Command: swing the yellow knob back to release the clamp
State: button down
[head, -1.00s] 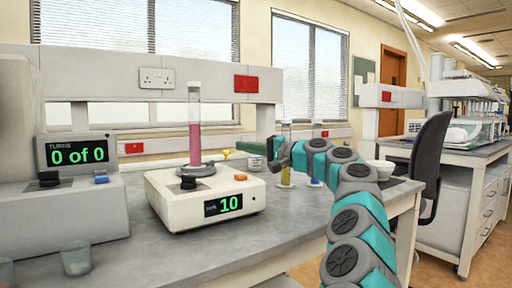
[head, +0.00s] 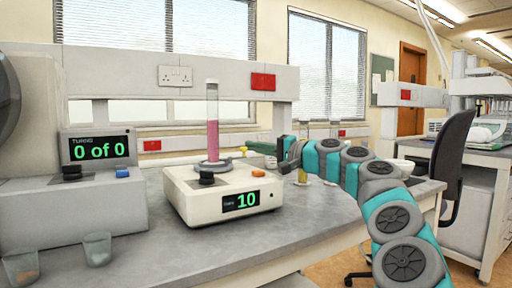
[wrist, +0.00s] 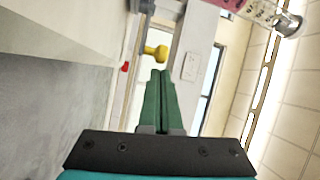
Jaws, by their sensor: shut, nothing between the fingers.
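The yellow knob (wrist: 156,52) is a small rounded stub in the wrist view, just beyond my fingertips. In the head view the knob (head: 243,149) is a tiny yellow spot behind the white instrument, right of the glass column. The column (head: 212,130) stands upright, with pink liquid; its upper end (wrist: 262,10) crosses the top right corner of the wrist view. My gripper (wrist: 160,73) has green fingers, shut together and empty, pointing at the knob with a small gap seen. In the head view my gripper (head: 258,148) reaches in from the right. The clamp's grip on the column is too small to judge.
The white instrument (head: 222,204) reads 10 and has a black dial. A grey unit (head: 75,205) reading 0 of 0 stands left. Small cups (head: 97,248) sit at the front left. A yellow-liquid cylinder (head: 302,165) stands close to my arm.

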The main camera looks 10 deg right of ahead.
aim_at(246, 148)
jog(key=shift+s+a+f, duration=0.1)
jog(key=shift+s+a, duration=0.05)
jog(key=shift+s, duration=0.1)
jog(key=shift+s+m+t+h+b, duration=0.5)
jog(key=shift+m+t+h+b, duration=0.2)
jog(key=shift+h+b, duration=0.15)
dwell(0.7)
jog(key=shift+s+b, duration=0.3)
jog(key=shift+s, duration=0.45)
dwell(0.5)
jog(key=shift+s+a, duration=0.25)
jog(key=shift+s, duration=0.35)
jog(key=shift+d, duration=0.15)
dwell(0.5)
